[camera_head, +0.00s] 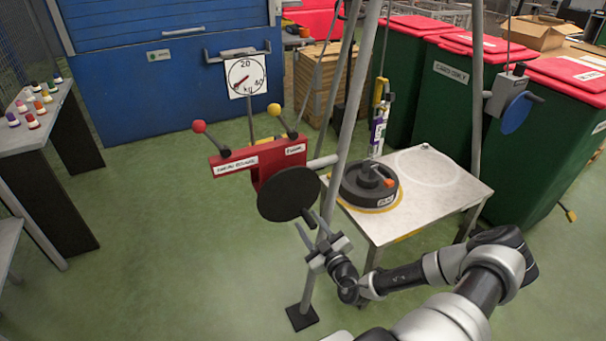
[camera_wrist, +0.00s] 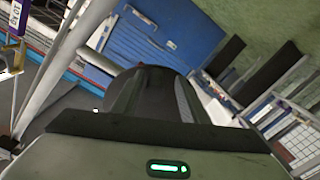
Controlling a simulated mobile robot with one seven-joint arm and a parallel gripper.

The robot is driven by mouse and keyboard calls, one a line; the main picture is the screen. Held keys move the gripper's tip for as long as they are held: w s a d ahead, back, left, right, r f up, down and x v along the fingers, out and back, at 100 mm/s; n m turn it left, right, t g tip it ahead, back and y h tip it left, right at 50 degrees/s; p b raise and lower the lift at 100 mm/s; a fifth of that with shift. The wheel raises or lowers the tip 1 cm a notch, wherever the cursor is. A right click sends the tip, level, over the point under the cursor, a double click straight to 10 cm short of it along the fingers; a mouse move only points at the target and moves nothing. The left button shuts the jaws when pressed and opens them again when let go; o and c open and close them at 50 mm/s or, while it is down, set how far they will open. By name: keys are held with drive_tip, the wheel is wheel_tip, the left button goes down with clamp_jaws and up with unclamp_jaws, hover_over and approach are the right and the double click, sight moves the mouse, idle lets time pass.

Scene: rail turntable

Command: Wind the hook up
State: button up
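A red winch (camera_head: 262,165) with a black round disc (camera_head: 288,195) on its near side is mounted on the frame's near leg. A short dark handle sticks out from the disc's lower right. My gripper (camera_head: 308,228) is open beside that handle, fingers pointing up at the disc; I cannot tell if they touch. In the wrist view the dark disc (camera_wrist: 148,88) lies behind the fingers. The yellow hook block (camera_head: 381,92) hangs on a cable, with a purple-and-white piece (camera_head: 378,132) below it. A black weight (camera_head: 368,186) stands under it on the table; whether they are joined is unclear.
Two levers, red-knobbed (camera_head: 199,127) and yellow-knobbed (camera_head: 274,110), rise from the winch. A kg dial (camera_head: 245,76) stands behind. A grey box with a blue disc (camera_head: 516,112) hangs at the right leg.

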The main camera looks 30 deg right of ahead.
drive_tip(key=shift+o, duration=0.4)
drive_tip(key=shift+d+r, duration=0.2)
drive_tip(key=shift+s+p, duration=0.3)
drive_tip(key=shift+s, duration=0.25)
drive_tip(key=s+p, duration=0.1)
drive_tip(key=s, duration=0.5)
drive_tip(key=shift+s, duration=0.35)
